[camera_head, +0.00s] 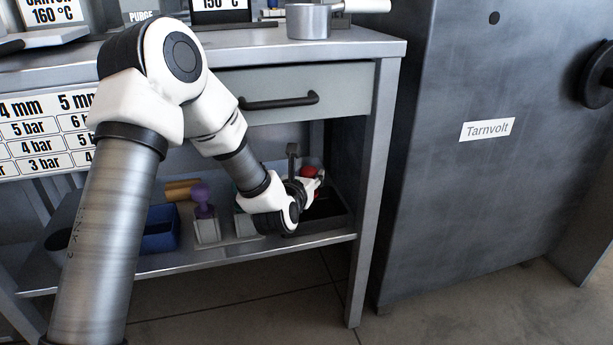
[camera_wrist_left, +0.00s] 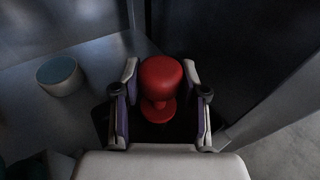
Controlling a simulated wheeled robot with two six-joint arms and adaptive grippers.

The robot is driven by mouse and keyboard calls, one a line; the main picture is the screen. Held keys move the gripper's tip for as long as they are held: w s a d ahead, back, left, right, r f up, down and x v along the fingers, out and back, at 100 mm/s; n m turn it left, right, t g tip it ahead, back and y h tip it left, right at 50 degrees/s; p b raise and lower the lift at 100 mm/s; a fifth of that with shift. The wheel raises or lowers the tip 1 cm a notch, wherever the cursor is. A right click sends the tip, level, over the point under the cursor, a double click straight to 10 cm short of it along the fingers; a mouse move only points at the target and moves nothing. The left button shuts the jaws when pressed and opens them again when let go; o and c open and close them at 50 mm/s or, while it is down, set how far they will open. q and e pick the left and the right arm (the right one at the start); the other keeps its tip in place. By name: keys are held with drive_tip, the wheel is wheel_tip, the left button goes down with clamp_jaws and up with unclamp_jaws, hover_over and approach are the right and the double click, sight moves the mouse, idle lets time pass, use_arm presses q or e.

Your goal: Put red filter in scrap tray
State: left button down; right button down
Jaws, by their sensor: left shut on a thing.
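The red filter has a rounded top, a narrow waist and a wider foot. It shows in the left wrist view (camera_wrist_left: 162,78) between the two fingers, and as a red patch in the head view (camera_head: 310,171). My left gripper (camera_head: 313,184) is shut on it above the right end of the lower shelf; in the wrist view its fingers (camera_wrist_left: 161,105) stand on either side of the filter. A dark open tray, apparently the scrap tray (camera_head: 328,232), lies under the gripper, partly hidden by it. My right gripper is not in view.
The lower shelf (camera_head: 200,260) also bears a blue bin (camera_head: 160,240), a purple-topped piece (camera_head: 203,197) in a grey holder and tan rolls. The drawer (camera_head: 300,92) and bench top lie above. The bench leg (camera_head: 368,210) and a dark cabinet (camera_head: 480,190) stand to the right.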

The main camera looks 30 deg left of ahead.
use_arm(q)
drive_tip(key=c, duration=1)
unclamp_jaws()
drive_tip(key=shift+f, duration=0.15)
drive_tip(key=shift+c, duration=0.2)
drive_tip(key=o, duration=0.4)
